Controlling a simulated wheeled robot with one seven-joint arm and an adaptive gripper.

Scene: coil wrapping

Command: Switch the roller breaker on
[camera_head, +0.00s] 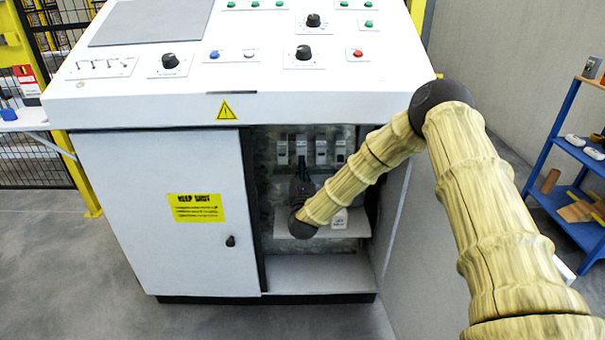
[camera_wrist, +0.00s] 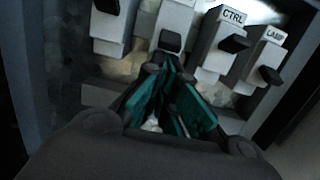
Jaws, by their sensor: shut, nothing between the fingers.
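Several white breakers with black levers sit in a row inside the open cabinet bay. In the wrist view, the two on the right read CTRL (camera_wrist: 218,45) and LAMP (camera_wrist: 262,60). The two on the left, the far-left breaker (camera_wrist: 113,28) and the second breaker (camera_wrist: 176,22), show no readable label, so I cannot tell by name which is the roller breaker. My gripper (camera_wrist: 172,66) is shut and empty, its green-padded fingers just below the second breaker's black lever. Contact is unclear. In the head view, my gripper (camera_head: 302,172) is partly hidden by my arm.
The cabinet's left door (camera_head: 160,215) is closed, with a yellow sign. A shelf (camera_head: 345,229) below the breakers carries a white item (camera_head: 339,218). The control desk top (camera_head: 250,75) overhangs the bay. A blue rack (camera_head: 560,130) stands at the right.

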